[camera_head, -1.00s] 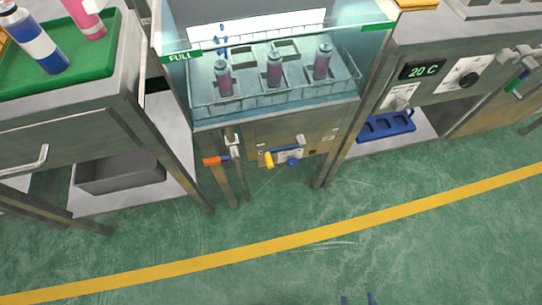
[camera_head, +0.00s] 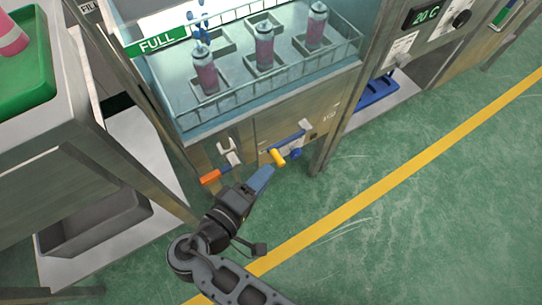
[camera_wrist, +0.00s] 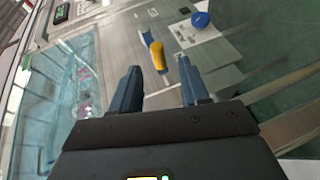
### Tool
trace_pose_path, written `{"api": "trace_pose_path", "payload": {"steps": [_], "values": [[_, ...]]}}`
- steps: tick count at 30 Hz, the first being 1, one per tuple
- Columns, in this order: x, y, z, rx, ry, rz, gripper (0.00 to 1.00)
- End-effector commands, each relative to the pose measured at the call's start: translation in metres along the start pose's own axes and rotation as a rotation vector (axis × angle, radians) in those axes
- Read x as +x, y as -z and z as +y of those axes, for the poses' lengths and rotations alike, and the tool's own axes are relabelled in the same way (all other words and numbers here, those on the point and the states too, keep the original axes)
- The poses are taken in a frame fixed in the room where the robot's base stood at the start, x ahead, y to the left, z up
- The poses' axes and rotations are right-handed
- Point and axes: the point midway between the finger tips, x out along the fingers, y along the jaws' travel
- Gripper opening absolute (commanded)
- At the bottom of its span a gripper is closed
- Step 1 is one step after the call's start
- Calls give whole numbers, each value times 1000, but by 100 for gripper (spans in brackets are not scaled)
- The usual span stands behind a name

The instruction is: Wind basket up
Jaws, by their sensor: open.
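The wire basket (camera_head: 284,82) sits in the glass-walled water tank, holding pink cans in square slots. On the tank's metal front is a crank with a yellow handle (camera_head: 278,157), a blue arm (camera_head: 291,141) and, beside it, a blue knob (camera_head: 296,154). My gripper (camera_head: 262,178) is just below and left of the yellow handle in the head view. In the wrist view, my gripper (camera_wrist: 160,72) is open and empty, with the yellow handle (camera_wrist: 158,57) showing between and beyond the fingertips. Whether they touch it cannot be told.
An orange-handled valve (camera_head: 210,176) sticks out left of the crank. A green tray (camera_head: 40,88) is on the left bench, above a grey bin (camera_head: 95,222). Table legs flank the tank. A blue rack (camera_head: 378,92) lies on the right lower shelf. The floor in front is clear.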

Motion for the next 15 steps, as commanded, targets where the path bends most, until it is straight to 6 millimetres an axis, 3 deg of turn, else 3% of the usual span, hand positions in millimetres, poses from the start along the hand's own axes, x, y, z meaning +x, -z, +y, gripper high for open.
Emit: {"api": "trace_pose_path", "payload": {"steps": [5, 15], "values": [[7, 3, 2, 3, -16, -6, 45], [58, 2, 2, 3, -13, -7, 45]]}}
